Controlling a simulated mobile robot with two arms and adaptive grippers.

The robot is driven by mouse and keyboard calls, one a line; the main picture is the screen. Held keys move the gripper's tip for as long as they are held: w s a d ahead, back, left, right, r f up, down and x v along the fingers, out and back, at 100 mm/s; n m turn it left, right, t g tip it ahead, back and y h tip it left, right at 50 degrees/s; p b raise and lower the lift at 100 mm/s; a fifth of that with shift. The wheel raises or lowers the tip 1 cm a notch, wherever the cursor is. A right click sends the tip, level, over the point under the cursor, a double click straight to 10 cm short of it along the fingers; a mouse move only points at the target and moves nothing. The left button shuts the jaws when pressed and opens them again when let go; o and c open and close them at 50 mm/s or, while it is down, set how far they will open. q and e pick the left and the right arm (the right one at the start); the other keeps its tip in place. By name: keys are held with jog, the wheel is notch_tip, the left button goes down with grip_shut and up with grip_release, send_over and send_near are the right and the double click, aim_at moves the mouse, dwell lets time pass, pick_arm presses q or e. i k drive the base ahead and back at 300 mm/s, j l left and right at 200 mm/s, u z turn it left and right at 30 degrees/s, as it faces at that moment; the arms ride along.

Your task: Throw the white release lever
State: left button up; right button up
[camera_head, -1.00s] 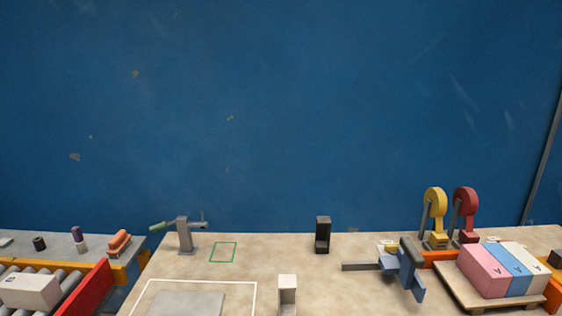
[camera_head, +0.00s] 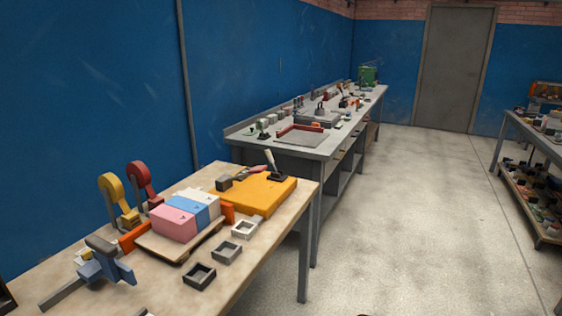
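A white lever (camera_head: 269,159) stands tilted on a small black base (camera_head: 278,175). The base sits at the back right of a yellow slab (camera_head: 262,197), at the right end of the near workbench (camera_head: 140,283). A dark grey and reddish clamp-like tool (camera_head: 238,179) lies beside the lever. Neither of my grippers shows in the view.
Pink, blue and white blocks (camera_head: 208,208) sit on a wooden pallet (camera_head: 168,249) left of the slab. Open dark (camera_head: 199,277) and pale (camera_head: 244,229) square frames lie in front. A blue clamp (camera_head: 107,266) is at left. The floor (camera_head: 400,220) on the right is clear.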

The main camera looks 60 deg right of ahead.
aim_at(269, 157)
jog(key=k+j+z, duration=0.1)
jog(key=z, duration=1.75)
jog(key=i+z, duration=0.25)
jog(key=i+j+z, duration=0.1)
jog(key=i+z, duration=0.15)
jog(key=i, duration=0.2)
